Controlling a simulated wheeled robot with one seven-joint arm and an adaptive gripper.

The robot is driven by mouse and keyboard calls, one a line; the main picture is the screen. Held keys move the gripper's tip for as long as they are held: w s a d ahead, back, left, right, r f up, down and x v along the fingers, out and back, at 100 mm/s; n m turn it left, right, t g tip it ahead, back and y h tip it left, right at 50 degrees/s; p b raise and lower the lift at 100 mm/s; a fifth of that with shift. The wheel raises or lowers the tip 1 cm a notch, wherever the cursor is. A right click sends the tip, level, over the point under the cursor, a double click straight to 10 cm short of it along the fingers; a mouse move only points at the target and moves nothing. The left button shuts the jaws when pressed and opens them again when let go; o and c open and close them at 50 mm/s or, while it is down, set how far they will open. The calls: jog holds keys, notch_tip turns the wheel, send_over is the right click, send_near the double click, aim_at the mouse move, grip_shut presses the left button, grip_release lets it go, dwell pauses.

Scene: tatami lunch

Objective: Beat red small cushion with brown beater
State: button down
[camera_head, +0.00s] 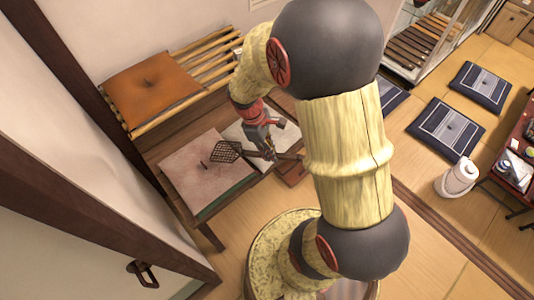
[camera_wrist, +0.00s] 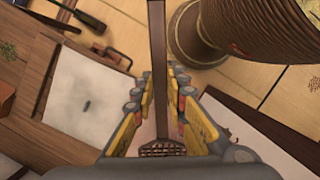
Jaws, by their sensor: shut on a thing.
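The brown beater (camera_head: 225,151) has a slotted flat head and a thin handle. My gripper (camera_head: 266,149) is shut on its handle. In the wrist view the handle runs up between the jaws (camera_wrist: 160,110), and the slotted head (camera_wrist: 162,149) shows near the bottom. A dull pinkish-red small cushion (camera_head: 200,176) with a dark centre tuft lies on a low wooden table, left of my gripper. The beater's head overlaps this cushion's right part in the head view; I cannot tell whether they touch.
A white cushion (camera_wrist: 82,92) lies beside the red one on the dark wooden table (camera_head: 153,152). An orange cushion (camera_head: 150,88) sits on a slatted bench behind. Dark blue cushions (camera_head: 446,128) and a white pot (camera_head: 457,180) stand on the floor at right. A wall and door are close at left.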

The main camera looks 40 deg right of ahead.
jog(key=shift+w+d+f, duration=0.1)
jog(key=shift+w+d, duration=0.05)
notch_tip(320, 180, down, 9)
jog(key=b, duration=0.5)
notch_tip(320, 180, up, 10)
jog(key=p, duration=0.8)
jog(key=shift+f, duration=0.25)
notch_tip(320, 180, down, 10)
jog(key=b, duration=0.7)
notch_tip(320, 180, up, 10)
jog(key=p, duration=0.9)
